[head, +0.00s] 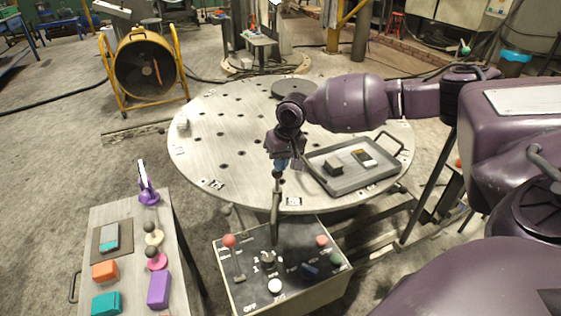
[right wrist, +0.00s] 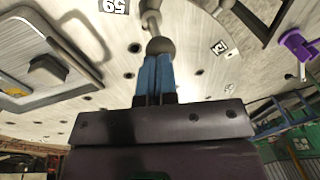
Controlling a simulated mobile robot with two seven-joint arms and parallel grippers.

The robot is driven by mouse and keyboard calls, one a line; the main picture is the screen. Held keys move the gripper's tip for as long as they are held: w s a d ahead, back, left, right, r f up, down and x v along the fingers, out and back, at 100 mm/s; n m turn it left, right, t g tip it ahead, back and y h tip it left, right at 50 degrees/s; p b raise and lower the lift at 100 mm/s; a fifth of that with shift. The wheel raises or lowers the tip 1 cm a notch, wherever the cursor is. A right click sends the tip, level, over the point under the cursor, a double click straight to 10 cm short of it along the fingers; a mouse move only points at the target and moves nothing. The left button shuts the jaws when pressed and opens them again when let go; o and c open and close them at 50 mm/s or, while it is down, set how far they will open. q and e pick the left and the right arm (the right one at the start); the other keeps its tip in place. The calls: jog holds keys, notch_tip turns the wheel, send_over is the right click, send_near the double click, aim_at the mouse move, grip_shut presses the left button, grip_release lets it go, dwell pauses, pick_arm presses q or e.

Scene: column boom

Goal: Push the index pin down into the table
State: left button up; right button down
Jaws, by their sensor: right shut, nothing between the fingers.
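The index pin shows in the head view as a dark round knob (head: 277,175) on an upright stem at the near edge of the round metal table (head: 215,165). In the right wrist view its grey ball knob (right wrist: 160,46) lies just beyond my fingertips, with the stem behind it. My right gripper (head: 279,164) is above the knob, pointing down. Its blue fingers (right wrist: 158,65) are shut with nothing between them. The tips meet the ball in the picture; I cannot tell whether they touch. How deep the pin sits is unclear. My left gripper is out of view.
A grey tray (head: 341,188) with small items lies on the table, right of my gripper. A control box (head: 232,275) with knobs stands in front. A side bench (head: 127,248) with coloured blocks stands at left. The table's left part is mostly clear.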

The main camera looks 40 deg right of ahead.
aim_at(281, 174)
jog(key=shift+w+p, duration=0.1)
jog(key=shift+p, duration=0.4)
jog(key=shift+a+f+p, duration=0.1)
jog(key=shift+f+p, duration=0.5)
jog(key=shift+p, duration=0.2)
jog(key=shift+f+p, duration=0.55)
jog(key=shift+f, duration=0.4)
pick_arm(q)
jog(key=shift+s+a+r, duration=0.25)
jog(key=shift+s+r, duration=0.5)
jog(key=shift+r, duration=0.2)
pick_arm(e)
jog(key=shift+s+f, duration=0.25)
jog(key=shift+f, duration=0.05)
jog(key=shift+f, duration=0.1)
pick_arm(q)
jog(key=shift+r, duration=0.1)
pick_arm(e)
jog(key=r+p, duration=0.4)
jog(key=r, duration=0.1)
jog(key=shift+s+d, duration=0.15)
jog(key=shift+d, duration=0.15)
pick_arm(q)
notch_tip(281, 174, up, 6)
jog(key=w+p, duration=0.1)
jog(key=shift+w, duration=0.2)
pick_arm(e)
notch_tip(281, 174, up, 10)
jog(key=s+d, duration=0.1)
jog(key=shift+s+d+f, duration=0.2)
